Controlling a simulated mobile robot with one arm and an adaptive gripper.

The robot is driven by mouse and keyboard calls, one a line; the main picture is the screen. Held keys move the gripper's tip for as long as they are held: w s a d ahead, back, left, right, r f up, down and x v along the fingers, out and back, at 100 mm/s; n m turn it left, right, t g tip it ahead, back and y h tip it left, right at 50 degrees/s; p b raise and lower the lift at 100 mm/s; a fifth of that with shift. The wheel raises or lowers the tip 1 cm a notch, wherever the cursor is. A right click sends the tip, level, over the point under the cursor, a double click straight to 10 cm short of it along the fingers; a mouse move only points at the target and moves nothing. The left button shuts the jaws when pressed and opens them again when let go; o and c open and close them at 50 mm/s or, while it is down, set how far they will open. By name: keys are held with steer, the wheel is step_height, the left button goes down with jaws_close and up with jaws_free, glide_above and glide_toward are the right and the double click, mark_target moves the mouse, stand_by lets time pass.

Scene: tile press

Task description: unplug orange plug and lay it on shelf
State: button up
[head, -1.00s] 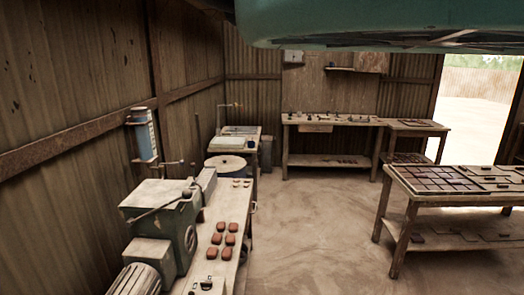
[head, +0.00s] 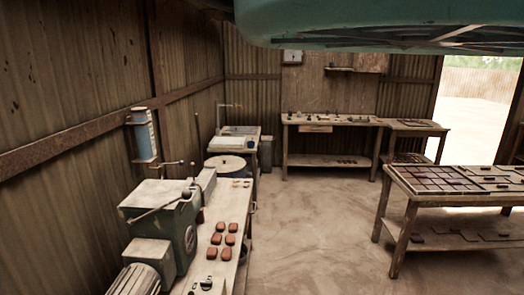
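I cannot make out an orange plug in the head view. A small pale box (head: 292,57) is mounted high on the back wall; whether anything is plugged into it is too small to tell. A narrow wall shelf (head: 354,71) is fixed to the wooden panel on the back wall, above the rear workbench. A small dark item seems to be at its left end, too small to identify. My gripper is not in view.
A green-grey press (head: 160,215) stands on the left bench with several red-brown tiles (head: 226,240). A rear workbench (head: 330,121) holds small tools. A table with dark tiles (head: 440,182) stands at right. The sandy floor (head: 310,225) between them is clear. A bright doorway opens at far right.

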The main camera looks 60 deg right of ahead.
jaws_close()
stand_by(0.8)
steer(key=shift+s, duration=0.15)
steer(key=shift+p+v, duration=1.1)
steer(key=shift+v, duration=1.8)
